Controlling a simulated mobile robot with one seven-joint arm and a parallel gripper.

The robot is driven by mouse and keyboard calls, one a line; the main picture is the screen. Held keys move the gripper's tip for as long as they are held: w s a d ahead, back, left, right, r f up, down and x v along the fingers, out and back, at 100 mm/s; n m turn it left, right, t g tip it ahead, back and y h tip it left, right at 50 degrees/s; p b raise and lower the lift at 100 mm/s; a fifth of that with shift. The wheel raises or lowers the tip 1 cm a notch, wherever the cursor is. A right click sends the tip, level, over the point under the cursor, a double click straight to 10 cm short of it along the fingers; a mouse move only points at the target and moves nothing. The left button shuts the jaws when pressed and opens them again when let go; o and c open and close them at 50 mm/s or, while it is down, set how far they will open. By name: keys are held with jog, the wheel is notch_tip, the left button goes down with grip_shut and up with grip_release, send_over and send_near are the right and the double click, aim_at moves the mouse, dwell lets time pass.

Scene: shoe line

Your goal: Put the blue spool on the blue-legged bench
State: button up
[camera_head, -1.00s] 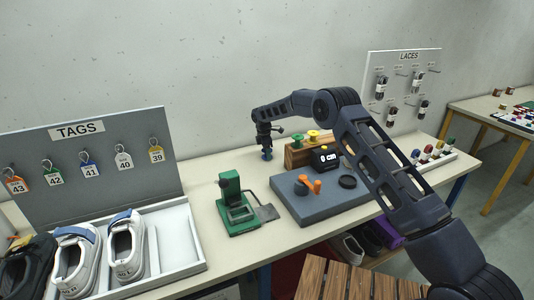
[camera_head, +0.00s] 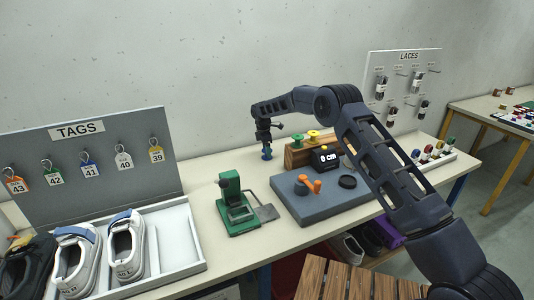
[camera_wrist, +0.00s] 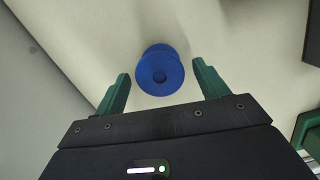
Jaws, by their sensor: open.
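The blue spool (camera_wrist: 160,72) stands on the cream top of the blue-legged bench (camera_head: 195,178), near the back wall; in the head view the blue spool (camera_head: 267,154) shows small, right below my gripper (camera_head: 265,146). In the wrist view my gripper (camera_wrist: 160,85) has its two green fingers apart, one on each side of the spool, with gaps between them and it. The spool is seen from above, its round end facing the camera. One blue leg (camera_head: 456,190) of the bench shows at the right.
A wooden rack (camera_head: 298,152) with green and yellow spools stands just right of my gripper. A green press (camera_head: 235,207) and a grey mat (camera_head: 322,202) with an orange part are in front. A yellow-legged table (camera_head: 490,120) stands at far right. Bench left of my gripper is bare.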

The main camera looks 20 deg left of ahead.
aim_at(264, 150)
notch_tip(264, 150, up, 10)
jog(key=a, duration=0.1)
jog(key=shift+s, duration=0.3)
jog(key=shift+f, duration=0.1)
jog(key=d+r+m+t, duration=0.1)
jog(key=d+r+m, duration=0.3)
jog(key=d+r, duration=0.9)
jog(key=d+r+m, duration=0.4)
jog(key=d+r, duration=0.6)
jog(key=d, duration=0.6)
jog(key=s+d+r+m+y, duration=0.1)
jog(key=s+d+r+m, duration=0.25)
jog(key=s+d, duration=0.45)
jog(key=s+d+r+m, duration=0.2)
jog(key=s+d+r, duration=0.15)
jog(key=d, duration=0.85)
jog(key=s+d+f+m+t, duration=0.15)
jog(key=s+d+m, duration=0.55)
jog(key=s+d, duration=1.05)
jog(key=s+d+f+m, duration=0.1)
jog(key=s+f+m, duration=0.1)
jog(key=s, duration=0.4)
jog(key=s+d+f+m+t, duration=0.1)
jog(key=s+f+m, duration=0.1)
jog(key=s+f, duration=0.2)
jog(key=shift+s+d, duration=0.4)
jog(key=shift+s, duration=0.7)
